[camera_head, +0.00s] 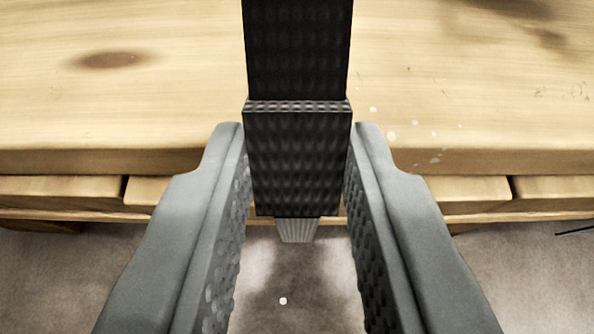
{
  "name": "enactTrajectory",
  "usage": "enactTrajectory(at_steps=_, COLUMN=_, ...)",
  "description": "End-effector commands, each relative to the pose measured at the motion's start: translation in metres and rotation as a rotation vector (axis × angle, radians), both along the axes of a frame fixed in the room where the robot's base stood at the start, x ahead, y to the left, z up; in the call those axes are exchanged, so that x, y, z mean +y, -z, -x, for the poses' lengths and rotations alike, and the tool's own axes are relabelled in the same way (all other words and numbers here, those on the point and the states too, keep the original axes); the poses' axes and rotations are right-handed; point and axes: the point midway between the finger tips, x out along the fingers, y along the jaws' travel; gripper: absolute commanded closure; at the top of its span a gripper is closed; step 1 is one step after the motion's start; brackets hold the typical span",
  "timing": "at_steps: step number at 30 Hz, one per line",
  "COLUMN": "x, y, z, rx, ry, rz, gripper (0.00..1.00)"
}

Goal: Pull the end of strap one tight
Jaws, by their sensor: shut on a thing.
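A black textured strap (297,50) runs down from the top middle of the view over the wooden surface. Its end (297,160) bends at a ridge and hangs between the fingers of my gripper (297,165). Both grey fingers press against the sides of this end piece, so my gripper is shut on it. A small grey ribbed piece (297,230) shows just below the strap's lower edge. Where the strap leads beyond the top of the view is hidden.
A thick wooden tabletop (130,90) fills the upper part of the view, with its front edge just behind the strap end. Wooden boards (60,192) lie below that edge. The grey floor (60,280) in front looks clear.

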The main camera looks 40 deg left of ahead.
Motion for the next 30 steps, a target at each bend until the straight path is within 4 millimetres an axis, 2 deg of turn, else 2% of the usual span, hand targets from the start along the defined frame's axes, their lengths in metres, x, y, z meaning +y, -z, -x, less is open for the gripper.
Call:
enactTrajectory(at_steps=16, x=-0.008, y=0.025, z=0.011, rx=0.004, ry=0.001, rz=0.001, gripper=1.00)
enactTrajectory(at_steps=17, x=-0.007, y=0.025, z=0.011, rx=0.004, ry=0.001, rz=0.001, gripper=0.72)
enactTrajectory(at_steps=20, x=-0.007, y=0.024, z=0.011, rx=0.003, ry=0.000, rz=0.001, gripper=0.52)
enactTrajectory(at_steps=26, x=-0.007, y=0.024, z=0.010, rx=0.002, ry=0.000, rz=0.000, gripper=0.50)
enactTrajectory(at_steps=29, x=-0.007, y=0.024, z=0.010, rx=0.002, ry=0.000, rz=0.001, gripper=0.36)
enactTrajectory(at_steps=30, x=-0.007, y=0.024, z=0.010, rx=0.002, ry=0.000, rz=0.001, gripper=0.36)
